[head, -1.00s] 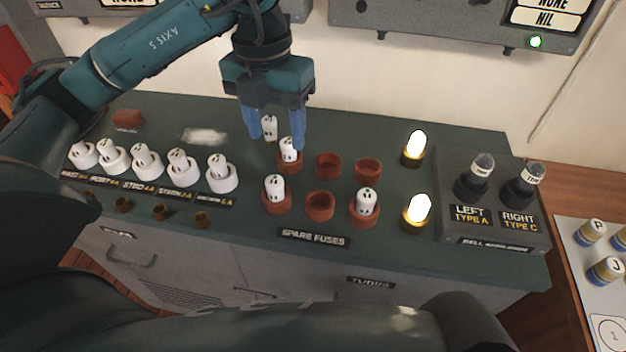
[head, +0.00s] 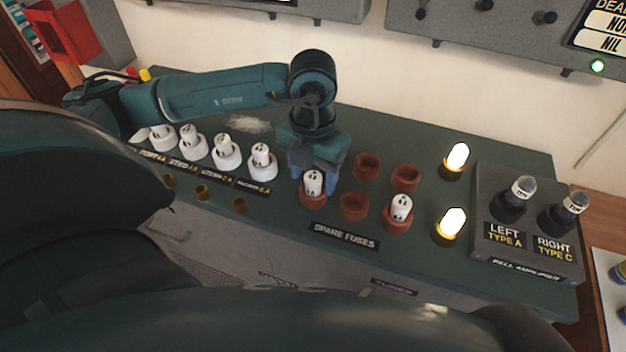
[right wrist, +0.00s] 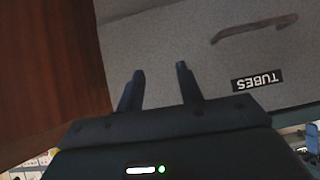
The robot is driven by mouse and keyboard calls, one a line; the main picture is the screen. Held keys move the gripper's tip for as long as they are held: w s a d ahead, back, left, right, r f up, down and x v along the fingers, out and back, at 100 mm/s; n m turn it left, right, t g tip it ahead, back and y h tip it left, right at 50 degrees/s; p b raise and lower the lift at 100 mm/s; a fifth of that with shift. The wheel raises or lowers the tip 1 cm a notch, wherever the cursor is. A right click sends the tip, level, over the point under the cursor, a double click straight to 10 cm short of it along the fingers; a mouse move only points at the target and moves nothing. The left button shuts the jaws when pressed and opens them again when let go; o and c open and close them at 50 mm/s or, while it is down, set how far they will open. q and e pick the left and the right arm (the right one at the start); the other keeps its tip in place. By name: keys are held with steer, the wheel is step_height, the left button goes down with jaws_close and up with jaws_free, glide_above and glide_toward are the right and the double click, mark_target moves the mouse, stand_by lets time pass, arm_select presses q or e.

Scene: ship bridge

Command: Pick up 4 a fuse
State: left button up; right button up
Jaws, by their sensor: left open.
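White fuses stand in red round holders behind the SPARE FUSES label (head: 344,236). One fuse (head: 313,182) is upright in the front-left holder; another fuse (head: 401,208) is in the front-right holder. My left gripper (head: 316,168) points down just behind the front-left fuse, its blue fingers apart and low near the panel. It hides the back-left holder and any fuse there; I cannot tell whether the fingers touch one. The front-middle holder (head: 354,208), back-middle holder (head: 366,166) and back-right holder (head: 405,178) are empty. My right gripper (right wrist: 160,82) is open and empty before the grey cabinet.
Several white sockets with fuses (head: 226,153) stand in a row at left. Two lit lamps (head: 450,225) stand right of the holders. A grey box with two dark tubes (head: 510,206) is at the right end. A TUBES drawer label (right wrist: 257,80) shows below.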

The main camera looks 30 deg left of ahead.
arm_select(q)
steer(key=shift+f, duration=0.45)
steer(key=shift+c, duration=0.2)
steer(key=c, duration=1)
